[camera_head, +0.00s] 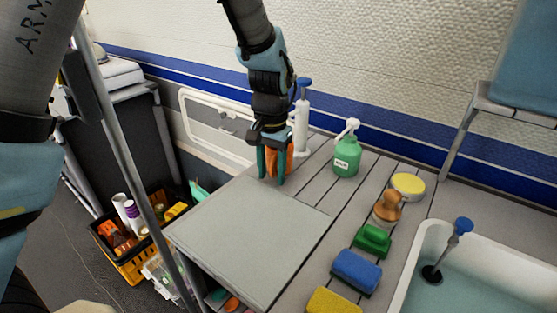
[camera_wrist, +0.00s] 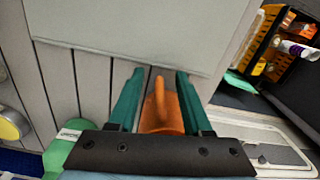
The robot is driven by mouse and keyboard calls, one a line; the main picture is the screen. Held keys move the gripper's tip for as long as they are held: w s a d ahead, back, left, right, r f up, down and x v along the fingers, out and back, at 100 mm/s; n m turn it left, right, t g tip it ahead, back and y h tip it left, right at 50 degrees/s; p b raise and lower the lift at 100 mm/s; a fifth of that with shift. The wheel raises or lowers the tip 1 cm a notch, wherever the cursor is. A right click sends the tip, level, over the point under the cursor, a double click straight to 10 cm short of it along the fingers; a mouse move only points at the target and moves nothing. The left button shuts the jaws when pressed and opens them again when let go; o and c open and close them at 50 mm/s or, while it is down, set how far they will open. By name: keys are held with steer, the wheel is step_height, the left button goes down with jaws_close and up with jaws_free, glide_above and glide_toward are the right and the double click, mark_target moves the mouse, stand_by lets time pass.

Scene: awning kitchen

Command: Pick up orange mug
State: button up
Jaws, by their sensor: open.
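The orange mug (camera_head: 279,160) stands on the slatted counter, behind the grey board and mostly hidden by my gripper. My gripper (camera_head: 270,180) points down over it, with one teal finger on each side. In the wrist view the mug (camera_wrist: 160,118) lies between the two open fingers of my gripper (camera_wrist: 158,85), with its handle pointing up the picture. Small gaps show between the fingers and the handle. Whether a finger touches the mug's body cannot be told.
A green soap bottle (camera_head: 346,155) and a white bottle with a blue top (camera_head: 301,125) stand close by. The flat grey board (camera_head: 245,235) lies in front. Sponges, a brush and a sink (camera_head: 480,270) are on the right. A yellow crate (camera_head: 135,265) is below left.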

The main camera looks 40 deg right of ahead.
steer(key=shift+c, duration=0.3)
jaws_close()
stand_by(1.0)
